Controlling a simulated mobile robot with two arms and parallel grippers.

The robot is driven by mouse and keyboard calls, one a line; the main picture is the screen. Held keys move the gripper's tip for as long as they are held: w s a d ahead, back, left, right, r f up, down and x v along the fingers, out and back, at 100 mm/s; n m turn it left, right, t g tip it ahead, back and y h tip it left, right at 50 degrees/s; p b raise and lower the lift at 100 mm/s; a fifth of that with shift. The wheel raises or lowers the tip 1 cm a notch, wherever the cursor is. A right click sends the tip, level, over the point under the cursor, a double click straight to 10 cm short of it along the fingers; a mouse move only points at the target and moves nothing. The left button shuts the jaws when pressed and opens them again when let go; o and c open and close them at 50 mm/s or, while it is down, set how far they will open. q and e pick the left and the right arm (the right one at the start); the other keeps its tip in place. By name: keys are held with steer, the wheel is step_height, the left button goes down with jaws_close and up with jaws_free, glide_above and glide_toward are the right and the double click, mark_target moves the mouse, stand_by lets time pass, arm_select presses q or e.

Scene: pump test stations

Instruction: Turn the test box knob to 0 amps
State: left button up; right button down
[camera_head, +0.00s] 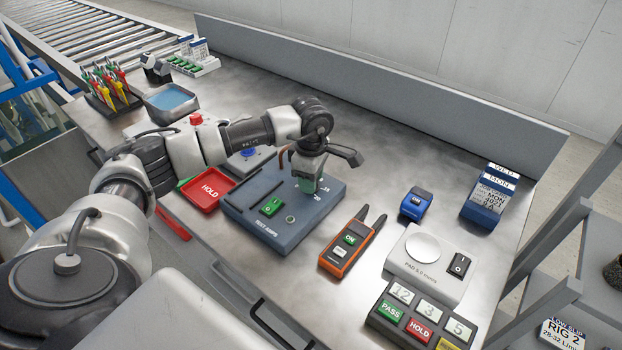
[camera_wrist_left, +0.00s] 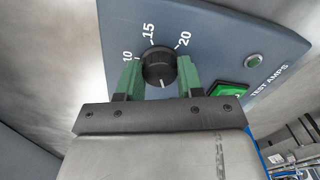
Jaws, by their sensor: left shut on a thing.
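The blue-grey test box (camera_head: 262,236) lies on the metal bench, with a green switch (camera_head: 271,206) and a small round green light (camera_head: 290,219) on its top. My left gripper (camera_head: 306,184) is over its far right part and hides the knob in the head view. In the left wrist view the black knob (camera_wrist_left: 158,64) sits between the green fingertips of my left gripper (camera_wrist_left: 158,76), which is shut on it. Labels 10, 15 and 20 show around the knob. Its white mark faces the gripper's palm, away from 15; other labels are hidden. My right gripper is not in view.
An orange handheld tester (camera_head: 346,247) lies right of the box, with a white pad unit (camera_head: 428,265) and a blue device (camera_head: 416,204) beyond. A red HOLD tray (camera_head: 209,190) stands left of the box. A raised wall (camera_head: 400,95) runs along the bench's back.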

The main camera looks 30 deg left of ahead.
arm_select(q)
steer(key=shift+n, duration=0.6)
steer(key=o, duration=0.9)
steer(key=shift+r, duration=0.15)
step_height(320, 180, up, 11)
steer(key=shift+f+b, duration=0.2)
steer(key=shift+b, duration=0.2)
